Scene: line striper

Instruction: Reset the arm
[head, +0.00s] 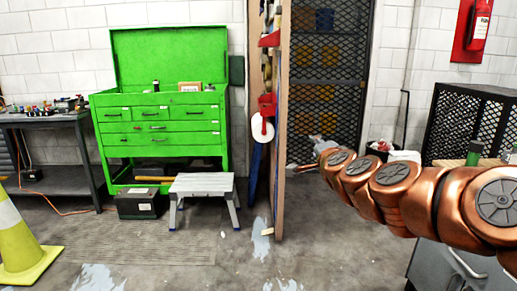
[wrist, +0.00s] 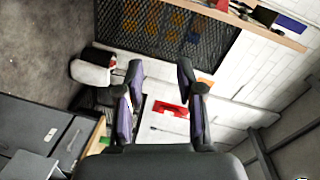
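My copper-coloured arm (head: 395,190) reaches in from the right of the head view, stretched out to the left in mid-air. My gripper (head: 305,154) is at its left end, in front of the mesh door and close to the wooden post in the picture. In the wrist view my gripper (wrist: 160,82) has its two dark fingers apart, with nothing held between them. A red panel on the wall shows through the gap, well beyond the fingers.
A green tool chest (head: 160,130), grey step stool (head: 203,187) and yellow cone (head: 22,240) stand left. A wooden post (head: 284,120) stands centre. A black mesh cabinet (head: 470,120) and grey drawers (head: 455,270) are right. Floor (head: 335,250) is clear at centre front.

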